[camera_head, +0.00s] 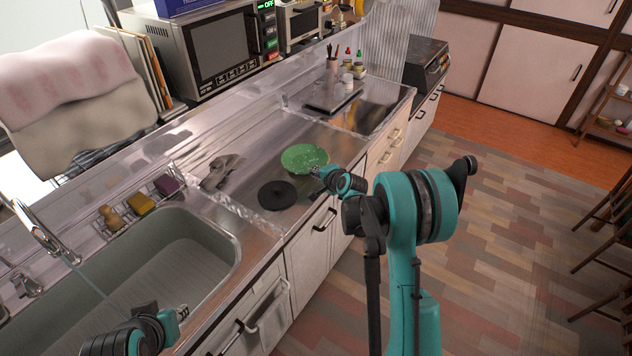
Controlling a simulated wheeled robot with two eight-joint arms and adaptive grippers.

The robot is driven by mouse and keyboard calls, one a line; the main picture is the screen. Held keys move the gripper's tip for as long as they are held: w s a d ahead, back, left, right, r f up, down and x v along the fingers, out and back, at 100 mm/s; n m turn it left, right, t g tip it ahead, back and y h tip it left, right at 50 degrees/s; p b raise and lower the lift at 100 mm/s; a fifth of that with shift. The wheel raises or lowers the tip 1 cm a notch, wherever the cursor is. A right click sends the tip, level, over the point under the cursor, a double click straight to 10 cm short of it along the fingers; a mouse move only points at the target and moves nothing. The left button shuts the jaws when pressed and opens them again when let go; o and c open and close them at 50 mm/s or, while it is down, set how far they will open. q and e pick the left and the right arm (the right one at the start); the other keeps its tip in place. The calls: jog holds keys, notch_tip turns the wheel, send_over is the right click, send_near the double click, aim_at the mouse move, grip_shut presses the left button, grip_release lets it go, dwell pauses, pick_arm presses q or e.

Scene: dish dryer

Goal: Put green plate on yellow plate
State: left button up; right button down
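The green plate (303,156) is round and lies at or just above the steel counter, near its front edge. I see no yellow plate in this view. My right gripper (317,171) is at the plate's near right rim. Its fingertips are small and overlap the rim, so I cannot tell whether they are shut on it. My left gripper (183,312) is at the lower left, over the front edge of the sink and away from the plate. Its fingers are too small to judge.
A black disc (277,195) lies on the counter, left of and nearer than the green plate. A grey crumpled cloth (221,171) lies behind it. The sink (206,231) is at left, with sponges on a rack behind it. A dark tray (333,96) stands farther back.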

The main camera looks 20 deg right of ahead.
notch_tip(320, 180, down, 3)
jog(key=shift+b, duration=0.6)
jog(key=shift+r, duration=0.1)
jog(key=shift+f+b, duration=0.3)
jog(key=shift+f, duration=0.15)
jog(key=c, duration=1.7)
grip_release()
jog(key=shift+r, duration=0.1)
jog(key=shift+r, duration=0.1)
